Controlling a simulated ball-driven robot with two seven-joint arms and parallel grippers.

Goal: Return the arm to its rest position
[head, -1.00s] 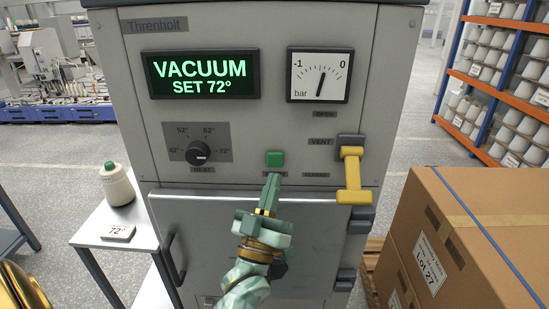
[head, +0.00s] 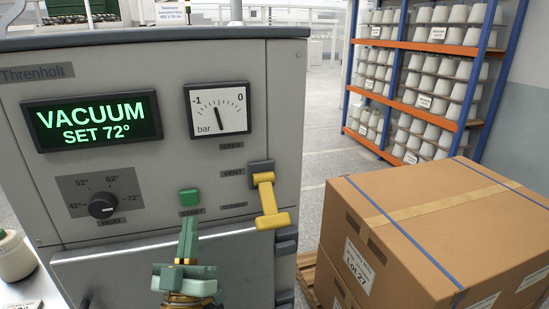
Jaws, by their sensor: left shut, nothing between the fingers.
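My left gripper (head: 187,242) is shut and empty. It points up in front of the door of the grey Threnholt machine (head: 285,95), with its fingertips just below the green START button (head: 189,197); I cannot tell whether they touch the panel. The display (head: 92,121) reads VACUUM, SET 72°. The gauge needle (head: 219,112) points between -1 and 0. The heat knob (head: 102,206) is at the left of the panel. The yellow vent lever (head: 268,200) hangs down at the right. My right gripper is not in view.
A brown carton (head: 440,215) with blue straps stands to the right of the machine on a pallet (head: 312,275). A rack (head: 425,75) of white cones stands behind it. A cone of yarn (head: 14,256) sits on a white table at the left edge. Grey floor shows between machine and rack.

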